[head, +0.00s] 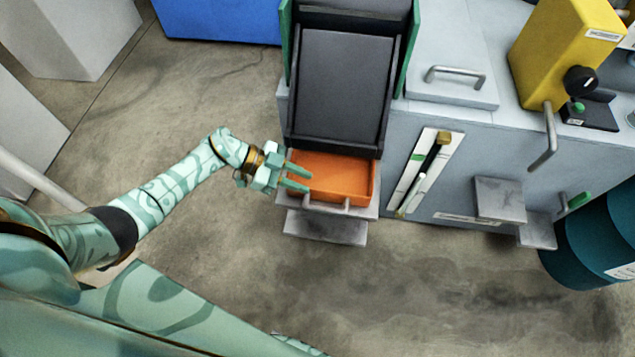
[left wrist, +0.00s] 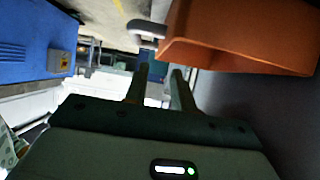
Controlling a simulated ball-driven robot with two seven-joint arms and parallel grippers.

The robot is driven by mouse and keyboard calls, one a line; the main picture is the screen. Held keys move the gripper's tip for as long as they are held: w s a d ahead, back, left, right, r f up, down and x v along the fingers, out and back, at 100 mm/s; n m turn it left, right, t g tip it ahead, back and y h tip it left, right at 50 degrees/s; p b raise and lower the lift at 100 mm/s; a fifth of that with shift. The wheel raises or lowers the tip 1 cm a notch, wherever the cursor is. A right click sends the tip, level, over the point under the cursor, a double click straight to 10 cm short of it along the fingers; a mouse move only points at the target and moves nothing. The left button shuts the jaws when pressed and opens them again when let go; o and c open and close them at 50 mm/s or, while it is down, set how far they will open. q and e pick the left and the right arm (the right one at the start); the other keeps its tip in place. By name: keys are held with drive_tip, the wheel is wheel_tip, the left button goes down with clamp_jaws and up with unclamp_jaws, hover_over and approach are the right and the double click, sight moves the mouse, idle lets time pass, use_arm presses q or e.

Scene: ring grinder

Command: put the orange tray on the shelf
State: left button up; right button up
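The orange tray (head: 335,176) sits at the foot of the black chute, on a grey ledge of the machine, with a grey handle (head: 327,206) on its front side. My left gripper (head: 297,178) is at the tray's left edge in the head view, its two fingers apart and pointing right over it. In the left wrist view the tray (left wrist: 240,35) fills the upper right, and its handle (left wrist: 147,30) shows just beyond the fingertips (left wrist: 158,72). Nothing shows between the fingers. My right gripper is not in view.
The black chute (head: 343,85) with green sides rises behind the tray. A grey step (head: 326,227) juts out below it. Grey steps (head: 500,198) and a teal barrel (head: 598,240) stand to the right. A blue box (head: 218,18) is at the back. The floor in front is clear.

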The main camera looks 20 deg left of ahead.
use_arm(q)
drive_tip(key=v, duration=0.4)
drive_tip(key=shift+p, duration=0.4)
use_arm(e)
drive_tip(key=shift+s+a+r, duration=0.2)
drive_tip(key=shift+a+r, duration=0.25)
